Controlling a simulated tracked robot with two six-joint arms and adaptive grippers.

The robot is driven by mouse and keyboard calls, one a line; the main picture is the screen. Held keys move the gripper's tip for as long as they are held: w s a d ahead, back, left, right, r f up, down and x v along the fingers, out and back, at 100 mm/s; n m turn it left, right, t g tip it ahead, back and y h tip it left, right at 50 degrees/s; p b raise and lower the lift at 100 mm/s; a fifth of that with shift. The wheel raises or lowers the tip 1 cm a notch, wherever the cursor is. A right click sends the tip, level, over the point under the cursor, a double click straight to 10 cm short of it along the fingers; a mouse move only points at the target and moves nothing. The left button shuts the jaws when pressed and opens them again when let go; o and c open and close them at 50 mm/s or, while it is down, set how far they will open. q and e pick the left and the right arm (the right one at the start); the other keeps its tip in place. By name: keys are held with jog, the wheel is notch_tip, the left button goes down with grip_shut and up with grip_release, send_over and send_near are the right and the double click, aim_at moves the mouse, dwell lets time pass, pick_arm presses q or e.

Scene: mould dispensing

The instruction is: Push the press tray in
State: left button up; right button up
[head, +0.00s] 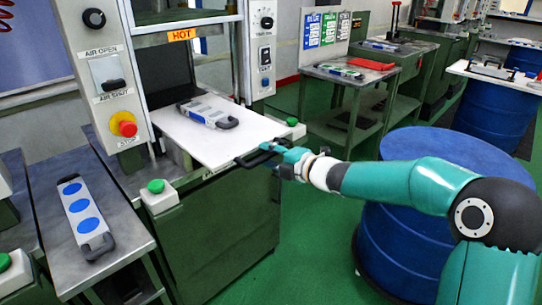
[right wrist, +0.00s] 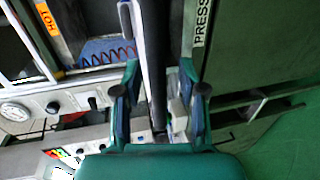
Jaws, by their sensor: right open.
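The press tray (head: 205,147) is a flat white plate that sticks out of the front of the press below the HOT label. A grey mould with dark handles (head: 207,114) lies on it. A dark handle (head: 250,160) is at the tray's front edge. My right gripper (head: 274,154) is at this handle. In the right wrist view its open fingers (right wrist: 158,95) stand on either side of a long dark bar; whether they touch it I cannot tell. The press opening (head: 168,75) behind the tray is dark inside. My left gripper is not in view.
A mould with blue discs (head: 83,217) lies on the grey side table at left. Green buttons (head: 156,187) (head: 292,122) flank the tray. A blue drum (head: 400,240) stands at right beneath my right arm. Green floor is clear in front of the press.

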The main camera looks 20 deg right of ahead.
jog(key=v, duration=1.2)
jog(key=shift+a+f, duration=0.1)
jog(key=shift+a, duration=0.05)
